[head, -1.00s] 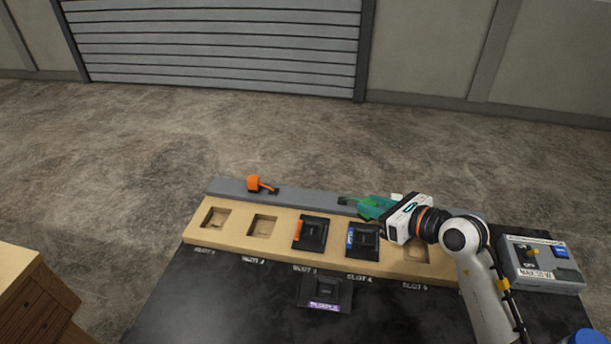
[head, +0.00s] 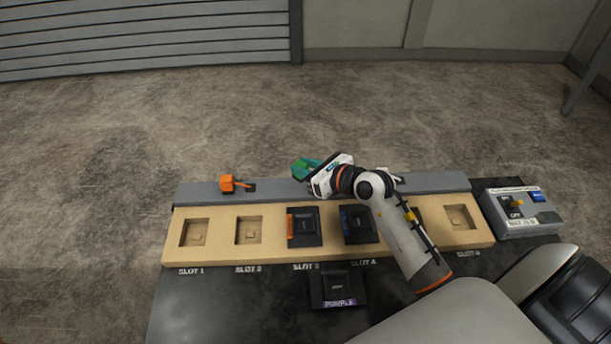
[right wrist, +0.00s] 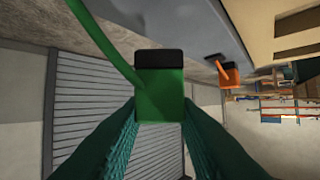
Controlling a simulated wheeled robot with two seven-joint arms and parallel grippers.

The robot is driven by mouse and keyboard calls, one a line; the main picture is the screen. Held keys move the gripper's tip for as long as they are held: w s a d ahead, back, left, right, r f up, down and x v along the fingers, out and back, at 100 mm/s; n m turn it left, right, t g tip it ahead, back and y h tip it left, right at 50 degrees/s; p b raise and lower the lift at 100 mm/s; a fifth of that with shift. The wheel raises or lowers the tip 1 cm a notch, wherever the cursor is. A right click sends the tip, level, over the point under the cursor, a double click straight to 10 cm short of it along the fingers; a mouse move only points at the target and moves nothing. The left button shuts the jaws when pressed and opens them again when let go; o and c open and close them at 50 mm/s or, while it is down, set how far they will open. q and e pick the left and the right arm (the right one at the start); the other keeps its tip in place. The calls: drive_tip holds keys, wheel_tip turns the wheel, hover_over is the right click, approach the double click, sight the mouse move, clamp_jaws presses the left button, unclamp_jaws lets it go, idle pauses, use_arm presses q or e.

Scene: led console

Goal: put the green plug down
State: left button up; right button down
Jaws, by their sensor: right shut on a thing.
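The green plug (right wrist: 160,95) with a dark end and a green cord sits between the fingers of my right gripper (right wrist: 160,125), which is shut on it. In the head view my right gripper (head: 308,170) is at the far side of the console, over or near the grey back ledge (head: 285,190), left of the arm's wrist. The plug is mostly hidden there by the gripper. I cannot tell whether it touches the ledge. My left gripper is not in view.
An orange plug (head: 227,183) lies on the ledge to the left; it also shows in the right wrist view (right wrist: 230,76). The tan slot board (head: 275,231) holds black modules in slots 3 and 4. A purple-labelled module (head: 337,287) lies in front. A switch box (head: 520,212) stands right.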

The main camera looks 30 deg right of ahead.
drive_tip(key=shift+f, duration=1.65)
drive_tip(key=shift+f, duration=0.15)
drive_tip(key=c, duration=1.1)
unclamp_jaws()
drive_tip(key=shift+r, duration=0.25)
drive_tip(key=b+v, duration=0.1)
drive_tip(key=v, duration=1.1)
drive_tip(key=shift+f, duration=0.1)
